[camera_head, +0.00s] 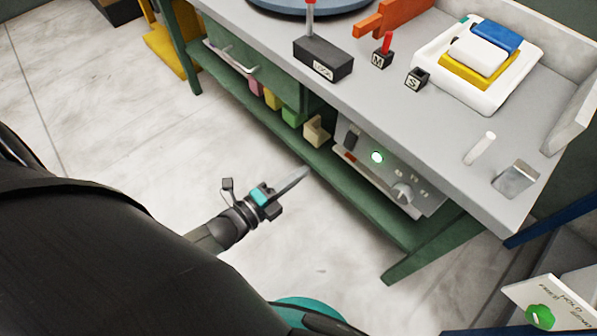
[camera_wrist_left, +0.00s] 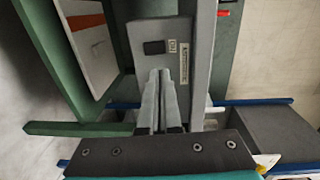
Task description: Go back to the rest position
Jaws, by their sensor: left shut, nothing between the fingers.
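My left gripper (camera_head: 303,172) is in the lower middle of the head view, in front of the green workbench (camera_head: 398,286). Its fingers are shut with nothing between them, and they point up and to the right. In the left wrist view the two grey fingers (camera_wrist_left: 160,76) lie side by side. Behind them is a grey panel with a dark switch and a label plate (camera_wrist_left: 184,62). My right gripper is not in view.
The bench top holds a black LOCK box (camera_head: 323,58), small M (camera_head: 382,59) and S (camera_head: 417,78) blocks and a white tray (camera_head: 428,79) of coloured pads. A control unit (camera_head: 376,157) with a green light sits below. Open floor (camera_head: 120,130) lies left.

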